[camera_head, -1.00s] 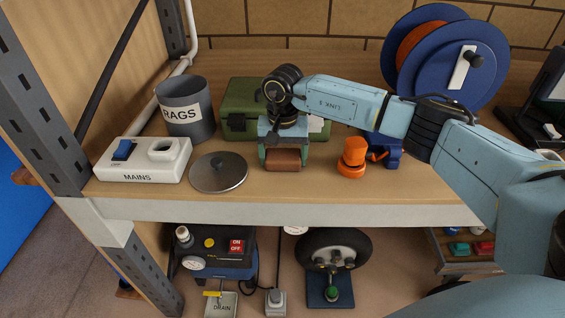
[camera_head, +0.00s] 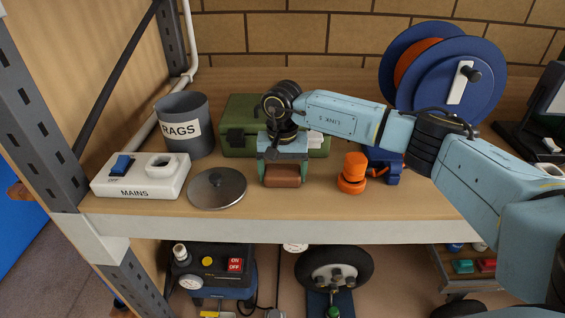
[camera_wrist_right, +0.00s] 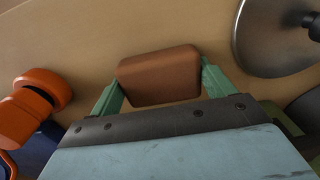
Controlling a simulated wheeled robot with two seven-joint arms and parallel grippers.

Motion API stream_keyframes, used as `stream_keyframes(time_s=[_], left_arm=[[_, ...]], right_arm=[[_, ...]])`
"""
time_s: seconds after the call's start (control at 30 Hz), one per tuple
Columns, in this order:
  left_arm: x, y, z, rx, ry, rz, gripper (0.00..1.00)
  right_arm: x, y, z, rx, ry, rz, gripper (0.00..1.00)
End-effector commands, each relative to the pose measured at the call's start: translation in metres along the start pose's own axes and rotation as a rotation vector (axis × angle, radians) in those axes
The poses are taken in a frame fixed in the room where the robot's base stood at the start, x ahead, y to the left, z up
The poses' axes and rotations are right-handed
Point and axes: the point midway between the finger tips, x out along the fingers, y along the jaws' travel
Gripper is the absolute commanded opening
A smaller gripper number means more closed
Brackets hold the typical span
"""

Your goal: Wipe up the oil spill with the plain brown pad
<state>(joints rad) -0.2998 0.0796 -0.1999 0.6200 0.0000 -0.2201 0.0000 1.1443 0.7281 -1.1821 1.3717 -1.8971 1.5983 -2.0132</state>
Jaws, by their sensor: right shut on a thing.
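The plain brown pad (camera_head: 282,177) is between the fingers of my right gripper (camera_head: 283,171), just above or on the wooden shelf top near its front edge; I cannot tell which. In the right wrist view the pad (camera_wrist_right: 158,77) spans the gap between the green fingers of the right gripper (camera_wrist_right: 162,80), which is shut on it. No oil spill shows in either view; part of the shelf is hidden behind the arm and gripper. My left gripper is not in view.
A round metal lid (camera_head: 217,188) lies left of the pad, and an orange object (camera_head: 353,172) stands to its right. A white MAINS box (camera_head: 140,182), grey RAGS bin (camera_head: 184,128), green case (camera_head: 240,125) and blue reel (camera_head: 466,85) surround the shelf area (camera_head: 240,222).

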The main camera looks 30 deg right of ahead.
Motion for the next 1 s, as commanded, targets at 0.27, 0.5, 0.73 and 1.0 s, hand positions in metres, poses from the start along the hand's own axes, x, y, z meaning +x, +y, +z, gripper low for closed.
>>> stream_keyframes(time_s=[0.27,0.5,0.73,1.0], left_arm=[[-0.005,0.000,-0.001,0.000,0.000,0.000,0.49],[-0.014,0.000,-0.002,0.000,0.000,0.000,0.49],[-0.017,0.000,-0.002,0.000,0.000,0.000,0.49],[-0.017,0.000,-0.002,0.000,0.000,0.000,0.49]], right_arm=[[0.002,0.000,0.013,-0.003,-0.007,0.004,0.60],[0.001,0.001,0.035,-0.004,-0.009,0.005,0.60],[0.001,0.001,0.046,-0.002,-0.007,0.005,0.60],[0.000,0.000,0.046,-0.001,-0.005,0.003,0.60]])
